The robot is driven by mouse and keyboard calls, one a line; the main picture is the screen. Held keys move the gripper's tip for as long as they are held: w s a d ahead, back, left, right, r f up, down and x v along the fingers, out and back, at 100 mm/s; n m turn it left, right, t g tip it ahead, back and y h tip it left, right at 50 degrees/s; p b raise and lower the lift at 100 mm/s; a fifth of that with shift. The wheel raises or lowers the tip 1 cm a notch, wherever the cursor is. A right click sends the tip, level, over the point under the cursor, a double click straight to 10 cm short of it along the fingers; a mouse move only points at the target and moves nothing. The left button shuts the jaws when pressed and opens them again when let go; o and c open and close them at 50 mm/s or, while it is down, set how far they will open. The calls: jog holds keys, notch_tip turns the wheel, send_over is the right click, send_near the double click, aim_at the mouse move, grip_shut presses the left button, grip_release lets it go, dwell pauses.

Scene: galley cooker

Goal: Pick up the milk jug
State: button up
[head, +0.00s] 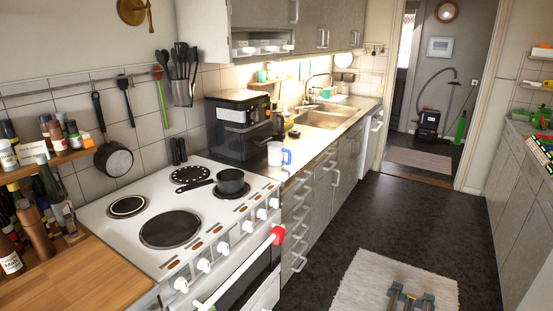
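A small white jug with a blue handle (274,154) stands upright on the counter just right of the cooker, near the counter's front edge. It looks like the milk jug; its handle points right. My gripper (411,295) shows at the bottom edge, over the pale floor mat, well to the right of the jug and apart from it. Its two fingertips are spread with nothing seen between them. The rest of the gripper is cut off by the frame.
A black coffee machine (238,128) stands behind the jug. A dark saucepan (231,181) sits on the white cooker (148,251) to its left. The sink (324,117) lies farther back.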

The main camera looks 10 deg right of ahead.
dwell(0.4)
jog(key=o, duration=1)
